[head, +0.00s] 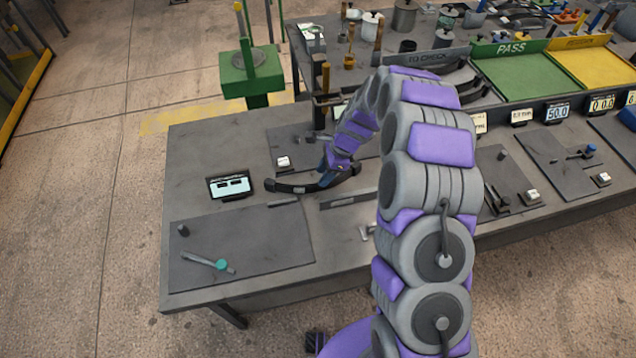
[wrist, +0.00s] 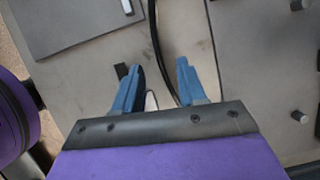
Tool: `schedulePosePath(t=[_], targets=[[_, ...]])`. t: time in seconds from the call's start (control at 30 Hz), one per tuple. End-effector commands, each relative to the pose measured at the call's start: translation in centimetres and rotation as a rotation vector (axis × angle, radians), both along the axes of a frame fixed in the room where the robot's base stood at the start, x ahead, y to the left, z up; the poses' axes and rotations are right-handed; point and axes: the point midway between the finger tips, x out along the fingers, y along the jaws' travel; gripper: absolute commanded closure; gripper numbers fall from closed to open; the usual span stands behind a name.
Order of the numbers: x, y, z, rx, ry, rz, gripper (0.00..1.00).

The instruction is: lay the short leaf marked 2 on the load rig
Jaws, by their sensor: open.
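A dark curved leaf (head: 292,188) lies on the near left part of the grey bench, with a dark block at each end. Its number cannot be read. My gripper (head: 332,172) is low over the leaf's right part. In the wrist view my gripper (wrist: 159,68) has its two blue fingers apart, and the dark leaf (wrist: 157,35) runs as a thin curved strip between them. The fingers do not appear closed on it. I cannot tell for sure which fixture is the load rig, or whether the end blocks belong to it.
A small display (head: 229,187) stands left of the leaf. A grey plate (head: 225,255) with a teal-knobbed lever lies in front. Behind are a "TO CHECK" rack (head: 430,57), a green PASS tray (head: 522,80) and a yellow tray (head: 598,72). My arm hides part of the bench.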

Motion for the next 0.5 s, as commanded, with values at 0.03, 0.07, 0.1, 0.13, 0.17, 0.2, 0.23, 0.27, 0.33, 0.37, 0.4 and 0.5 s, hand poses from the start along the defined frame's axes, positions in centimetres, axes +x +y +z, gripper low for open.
schedulePosePath(t=[0.03, 0.07, 0.1, 0.13, 0.17, 0.2, 0.23, 0.27, 0.33, 0.37, 0.4, 0.5], targets=[[0.0, 0.2, -0.4, -0.001, 0.0, 0.001, 0.59], [0.0, 0.3, -0.6, -0.001, 0.0, 0.001, 0.59], [-0.1, 0.3, -1.1, 0.0, 0.001, 0.002, 0.59], [-0.1, 0.4, -1.5, 0.0, 0.001, 0.002, 0.59], [-0.1, 0.4, -1.9, 0.001, 0.002, 0.002, 0.59], [-0.1, 0.5, -2.5, 0.002, 0.002, 0.002, 0.59], [-0.2, 0.6, -3.0, 0.003, 0.002, 0.002, 0.59], [-0.2, 0.7, -3.4, 0.004, 0.003, 0.002, 0.59], [-0.3, 0.8, -4.2, 0.006, 0.004, 0.001, 0.59], [-0.3, 0.8, -4.4, 0.008, 0.003, 0.001, 0.59], [-0.3, 0.9, -4.6, 0.009, 0.003, 0.001, 0.59], [-0.3, 1.0, -4.7, 0.008, 0.001, 0.0, 0.59]])
